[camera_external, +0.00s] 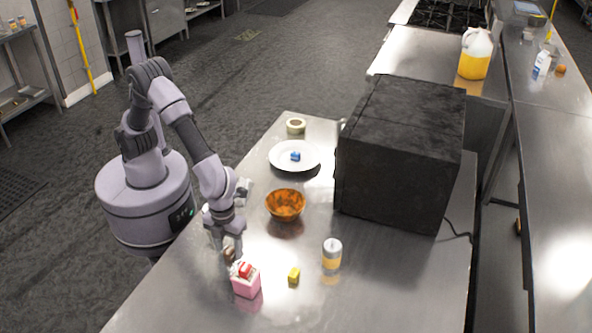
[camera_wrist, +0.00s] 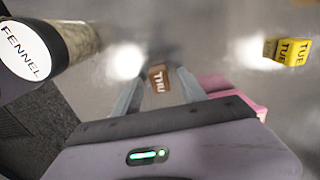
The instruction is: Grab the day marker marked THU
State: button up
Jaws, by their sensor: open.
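The brown day marker (camera_wrist: 158,79) lettered THU lies on the steel table (camera_external: 180,300). In the wrist view it shows just ahead of and between the fingertips of my gripper (camera_wrist: 160,90). The fingers are apart, one on each side, with nothing held. In the external view my gripper (camera_external: 226,244) is low over the table near its left edge, and the brown marker (camera_external: 229,255) shows small and partly hidden beside the fingers. I cannot tell whether a finger touches it.
A pink carton (camera_external: 246,286) with a red block (camera_external: 245,269) stands close by. A yellow TUE marker (camera_wrist: 287,51) is to the right. A FENNEL jar (camera_wrist: 40,52) is at left. A bowl (camera_external: 285,205), a plate with a blue block (camera_external: 295,156), a jar (camera_external: 332,254) and a black box (camera_external: 400,150) stand around.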

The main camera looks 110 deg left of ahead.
grip_shut()
jog(key=shift+r, duration=0.2)
